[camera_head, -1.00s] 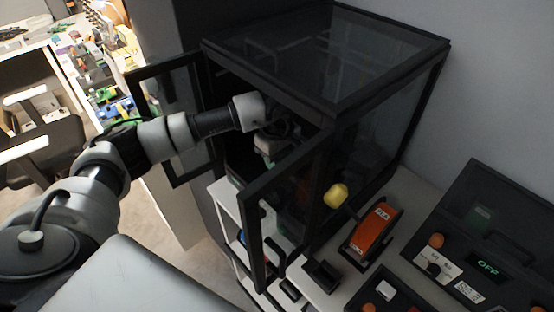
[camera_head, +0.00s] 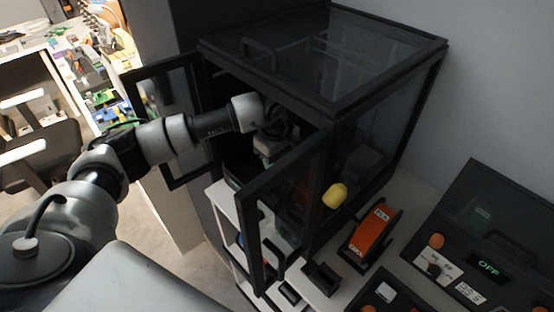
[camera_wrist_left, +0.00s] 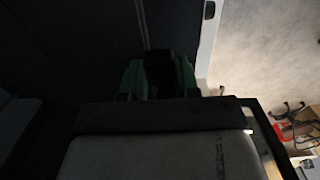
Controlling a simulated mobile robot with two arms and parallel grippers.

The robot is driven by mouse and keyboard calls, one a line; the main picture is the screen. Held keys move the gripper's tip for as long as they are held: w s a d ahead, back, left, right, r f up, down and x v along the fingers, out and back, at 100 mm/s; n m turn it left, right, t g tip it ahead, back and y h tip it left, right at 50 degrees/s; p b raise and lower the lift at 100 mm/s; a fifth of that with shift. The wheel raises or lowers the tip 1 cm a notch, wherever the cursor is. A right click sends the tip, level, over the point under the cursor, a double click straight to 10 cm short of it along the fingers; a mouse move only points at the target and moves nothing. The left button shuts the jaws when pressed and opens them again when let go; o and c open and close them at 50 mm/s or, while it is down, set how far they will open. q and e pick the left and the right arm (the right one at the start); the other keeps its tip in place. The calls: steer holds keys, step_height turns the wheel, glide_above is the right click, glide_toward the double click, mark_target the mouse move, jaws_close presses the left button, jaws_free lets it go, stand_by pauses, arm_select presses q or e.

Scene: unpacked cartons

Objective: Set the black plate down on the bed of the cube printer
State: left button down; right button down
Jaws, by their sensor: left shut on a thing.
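The cube printer (camera_head: 328,110) is a black-framed box with clear panels, and its two front doors stand open. My left arm reaches in through the opening. My left gripper (camera_wrist_left: 159,72) has two green fingers in the wrist view and is shut on a dark piece between them, the black plate (camera_wrist_left: 158,60). The plate's outline is lost in the dark, so its tilt and its contact with the bed cannot be told. In the head view the door frame and the printer top mostly hide the gripper. The bed is not clearly visible. My right gripper is not in view.
The left door (camera_head: 172,120) stands beside my forearm, and the right door (camera_head: 283,185) juts toward me. A yellow knob (camera_head: 335,195), an orange spool (camera_head: 370,233) and a dark control box (camera_head: 495,240) reading OFF are at the right. A cluttered bench is at the far left.

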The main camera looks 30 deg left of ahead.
arm_select(q)
steer(key=shift+f+b, duration=1.05)
steer(key=shift+f, duration=0.15)
steer(key=c, duration=0.7)
jaws_free()
steer(key=shift+r, duration=0.1)
steer(key=shift+c, duration=0.2)
steer(key=shift+r, duration=0.1)
steer(key=shift+r+p, duration=0.6)
steer(key=shift+r, duration=0.9)
